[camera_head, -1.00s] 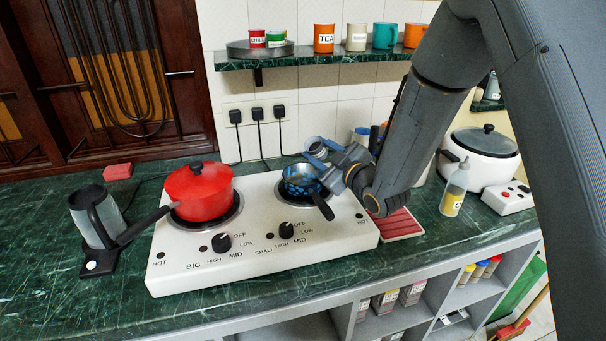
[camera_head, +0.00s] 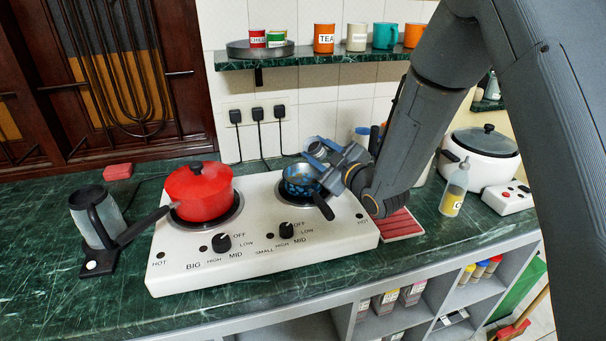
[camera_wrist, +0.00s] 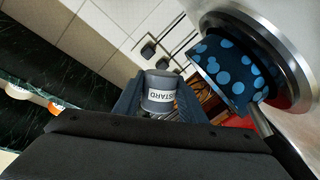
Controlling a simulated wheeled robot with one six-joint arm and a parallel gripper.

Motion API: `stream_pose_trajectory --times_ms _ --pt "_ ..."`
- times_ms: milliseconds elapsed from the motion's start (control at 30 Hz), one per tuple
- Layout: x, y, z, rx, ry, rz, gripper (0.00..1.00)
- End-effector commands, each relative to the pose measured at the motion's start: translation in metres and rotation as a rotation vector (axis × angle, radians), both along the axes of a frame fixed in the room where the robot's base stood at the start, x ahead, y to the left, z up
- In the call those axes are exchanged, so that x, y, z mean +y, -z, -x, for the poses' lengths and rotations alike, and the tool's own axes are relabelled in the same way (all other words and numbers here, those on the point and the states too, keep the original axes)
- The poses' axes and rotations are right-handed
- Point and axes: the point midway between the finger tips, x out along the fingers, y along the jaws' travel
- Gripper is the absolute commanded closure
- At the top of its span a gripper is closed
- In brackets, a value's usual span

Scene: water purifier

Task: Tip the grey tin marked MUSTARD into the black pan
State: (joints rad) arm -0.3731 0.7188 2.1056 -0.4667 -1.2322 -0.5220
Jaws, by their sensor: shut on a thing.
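The grey tin (camera_wrist: 160,95) has a white label, partly cut off from view, reading "STARD". My gripper (camera_wrist: 158,104) is shut on it, one finger on each side. In the head view my gripper (camera_head: 318,150) is just above the small pan (camera_head: 299,186), and the tin is mostly hidden between the fingers. The pan is black with blue dots and a black handle, and sits on the right burner. It also shows in the wrist view (camera_wrist: 229,72), to the right of the tin and apart from it. Whether anything is in the pan cannot be told.
A red lidded pot (camera_head: 202,192) stands on the left burner of the white stove (camera_head: 262,262). A grey kettle (camera_head: 95,218) is at the left. A white cooker (camera_head: 482,160) and a bottle (camera_head: 454,190) are at the right. A shelf (camera_head: 330,56) with several cups hangs behind.

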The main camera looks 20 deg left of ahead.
Motion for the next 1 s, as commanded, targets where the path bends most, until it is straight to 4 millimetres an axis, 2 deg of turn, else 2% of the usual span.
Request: stream_pose_trajectory --times_ms 1000 --pt "0.0009 -0.0026 0.0015 -0.050 -0.002 0.034 0.84"
